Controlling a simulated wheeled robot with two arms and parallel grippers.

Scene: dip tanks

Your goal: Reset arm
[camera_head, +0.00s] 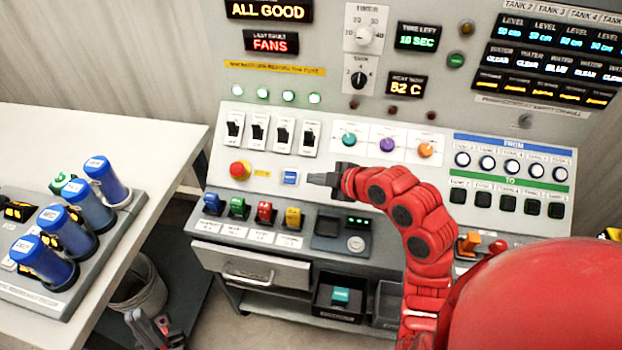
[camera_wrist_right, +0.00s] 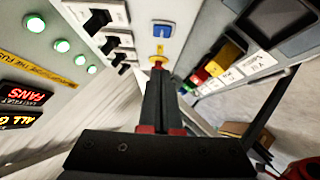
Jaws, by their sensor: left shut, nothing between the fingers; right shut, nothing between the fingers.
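My red right arm reaches in from the right in the head view. Its gripper (camera_head: 312,179) is shut and empty, pointing left at the panel's sloping face, just right of a small blue button (camera_head: 289,177). My left gripper (camera_head: 146,318) is low at the bottom left of the head view, below the bench edge, shut and empty.
A red stop button (camera_head: 239,170) and black switches (camera_head: 258,132) are near the right gripper. Coloured plugs (camera_head: 265,212) line the ledge below. A white bench (camera_head: 100,135) with blue cylinders (camera_head: 107,180) stands at left. A bin (camera_head: 140,288) and drawer (camera_head: 250,267) are low down.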

